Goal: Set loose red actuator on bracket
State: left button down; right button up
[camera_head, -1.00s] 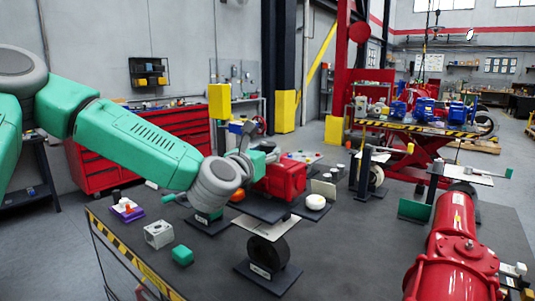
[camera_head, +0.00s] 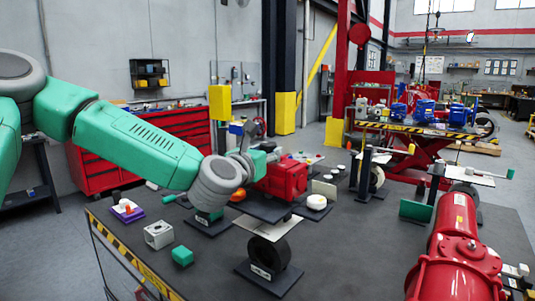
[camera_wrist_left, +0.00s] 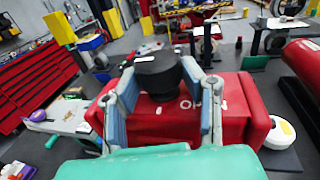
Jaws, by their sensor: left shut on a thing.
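The loose red actuator (camera_head: 284,180) is a red block near the middle of the table in the head view. In the left wrist view its red body (camera_wrist_left: 245,110) lies below a round black knob (camera_wrist_left: 158,72). My left gripper (camera_head: 262,154) is above the actuator, its two grey-blue fingers shut around the knob in the left wrist view. A dark flat plate (camera_head: 262,208), which looks like the bracket, lies directly under the actuator. I cannot tell whether they touch. My right gripper is out of view.
A large red cylindrical actuator (camera_head: 455,240) fills the right front. A black wheel-shaped part (camera_head: 268,252) stands in front of the plate. A white round part (camera_head: 316,202) is at its right. A grey box (camera_head: 158,235) and green block (camera_head: 182,256) lie left. The front centre-right tabletop is clear.

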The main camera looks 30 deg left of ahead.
pick_arm(q)
jog(key=shift+r, duration=0.25)
jog(key=shift+d+r+b, duration=0.1)
jog(key=shift+b, duration=0.2)
jog(key=shift+f+b, duration=1.15)
jog(key=c, duration=1)
grip_release()
jog(key=shift+o, duration=0.2)
jog(key=shift+s, duration=0.1)
jog(key=shift+f, duration=0.3)
jog(key=s+d, duration=0.1)
jog(key=s, duration=0.6)
jog(key=shift+s+r, duration=0.15)
